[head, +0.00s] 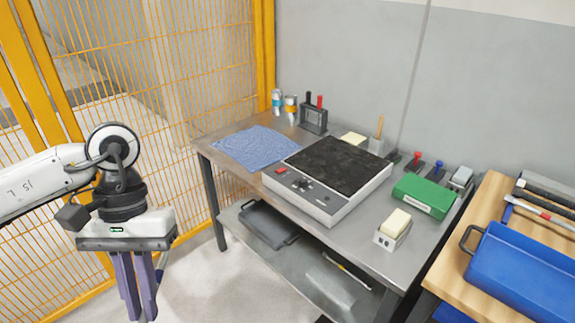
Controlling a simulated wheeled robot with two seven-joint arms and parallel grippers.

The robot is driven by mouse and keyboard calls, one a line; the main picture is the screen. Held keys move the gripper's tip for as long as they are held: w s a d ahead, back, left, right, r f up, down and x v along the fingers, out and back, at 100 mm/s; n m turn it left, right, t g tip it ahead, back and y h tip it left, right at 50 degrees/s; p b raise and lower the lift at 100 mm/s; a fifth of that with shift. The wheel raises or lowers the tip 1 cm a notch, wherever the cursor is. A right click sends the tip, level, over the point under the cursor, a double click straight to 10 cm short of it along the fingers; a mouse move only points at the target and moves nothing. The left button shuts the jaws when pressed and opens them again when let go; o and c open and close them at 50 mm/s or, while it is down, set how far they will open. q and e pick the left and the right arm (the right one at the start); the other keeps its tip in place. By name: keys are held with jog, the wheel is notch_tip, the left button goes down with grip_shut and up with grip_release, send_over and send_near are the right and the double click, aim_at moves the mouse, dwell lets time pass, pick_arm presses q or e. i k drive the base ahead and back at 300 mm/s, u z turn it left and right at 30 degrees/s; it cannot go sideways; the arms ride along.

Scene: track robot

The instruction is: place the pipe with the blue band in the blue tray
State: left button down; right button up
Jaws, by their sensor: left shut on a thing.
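My left gripper (138,305) hangs at the left, pointing down, in front of the yellow fence. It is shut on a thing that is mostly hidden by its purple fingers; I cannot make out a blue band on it. The blue tray (478,277) stands on the wooden table at the far right, cut off by the picture's edge. It is far from my left gripper, across the metal bench. My right gripper is not in view.
The metal bench (336,237) stands between, bearing a blue cloth (256,146), a black-topped device (340,165) and a green box (424,195). A red-marked rod (541,212) lies behind the tray on the wooden table (452,262). The yellow fence (200,60) is close behind my left arm.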

aim_at(540, 271)
jog(key=u, duration=0.05)
jog(key=i, duration=1)
jog(key=z, duration=3.35)
jog(key=i, duration=0.5)
jog(key=u, duration=0.1)
